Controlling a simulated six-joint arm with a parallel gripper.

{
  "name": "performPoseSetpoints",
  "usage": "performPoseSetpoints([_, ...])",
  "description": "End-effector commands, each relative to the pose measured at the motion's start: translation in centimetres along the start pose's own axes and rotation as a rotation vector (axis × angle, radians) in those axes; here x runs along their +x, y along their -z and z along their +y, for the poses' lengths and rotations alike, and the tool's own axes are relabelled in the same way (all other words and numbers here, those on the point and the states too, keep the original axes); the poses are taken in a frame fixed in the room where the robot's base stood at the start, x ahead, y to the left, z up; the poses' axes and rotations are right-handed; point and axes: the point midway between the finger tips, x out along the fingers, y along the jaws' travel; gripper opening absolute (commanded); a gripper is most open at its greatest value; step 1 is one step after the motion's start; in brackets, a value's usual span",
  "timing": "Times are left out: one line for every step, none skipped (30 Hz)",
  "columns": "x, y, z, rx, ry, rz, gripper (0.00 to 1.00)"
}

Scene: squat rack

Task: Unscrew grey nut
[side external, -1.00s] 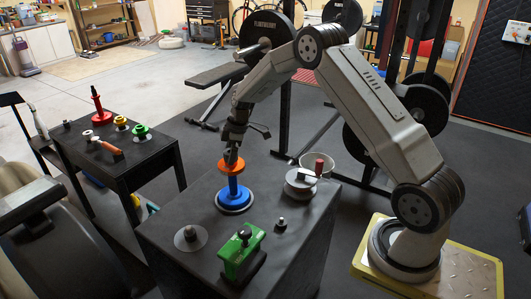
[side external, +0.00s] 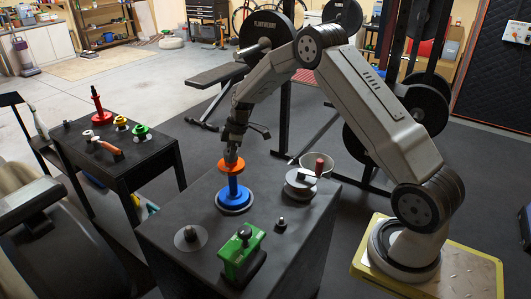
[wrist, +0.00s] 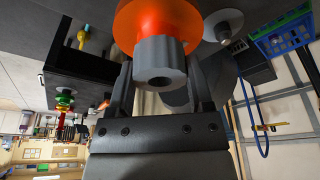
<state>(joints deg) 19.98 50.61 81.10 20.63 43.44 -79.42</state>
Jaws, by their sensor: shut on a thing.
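The grey nut (wrist: 160,62) shows in the wrist view with a dark hole in its end, directly against an orange disc (wrist: 150,22). My gripper (wrist: 162,85) has one finger on either side of the nut and is shut on it. In the side view, my gripper (side external: 232,152) points down onto the top of the orange disc (side external: 232,165). A blue post with a wide blue base (side external: 234,197) stands below the disc on the black table. The nut is hidden by the fingers in the side view.
On the same black table (side external: 165,240) are a green clamp-like block (side external: 240,252), a grey disc (side external: 190,237), a small dark knob (side external: 281,223) and a grey round piece (side external: 299,185) near a pale bowl (side external: 318,163). A side table (side external: 120,165) stands at left.

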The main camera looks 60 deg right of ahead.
Motion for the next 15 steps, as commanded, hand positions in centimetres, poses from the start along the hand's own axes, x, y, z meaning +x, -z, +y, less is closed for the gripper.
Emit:
performPoseSetpoints([-0.06, 0.02, 0.01, 0.000, 0.000, 0.000, 0.00])
performPoseSetpoints([-0.09, 0.03, 0.01, 0.000, 0.000, 0.000, 0.00])
performPoseSetpoints([-0.12, 0.04, 0.01, 0.000, 0.000, 0.000, 0.00])
performPoseSetpoints([-0.15, 0.05, 0.01, 0.000, 0.000, 0.000, 0.00])
performPoseSetpoints([-0.18, 0.05, 0.01, 0.000, 0.000, 0.000, 0.00])
performPoseSetpoints([-0.22, 0.06, 0.01, 0.000, 0.000, 0.000, 0.00])
performPoseSetpoints([-0.25, 0.07, 0.01, 0.000, 0.000, 0.000, 0.00])
performPoseSetpoints([-0.28, 0.08, 0.01, 0.000, 0.000, 0.000, 0.00])
performPoseSetpoints([-0.33, 0.09, 0.01, 0.000, 0.000, 0.000, 0.00])
performPoseSetpoints([-0.36, 0.10, 0.01, 0.000, 0.000, 0.000, 0.00])
performPoseSetpoints([-0.39, 0.11, 0.01, 0.000, 0.000, 0.000, 0.00])
performPoseSetpoints([-0.43, 0.12, 0.01, 0.000, 0.000, 0.000, 0.00])
performPoseSetpoints([-0.46, 0.13, 0.01, 0.000, 0.000, 0.000, 0.00])
performPoseSetpoints([-0.49, 0.14, 0.01, 0.000, 0.000, 0.000, 0.00])
performPoseSetpoints([-0.54, 0.15, 0.01, 0.000, 0.000, 0.000, 0.00])
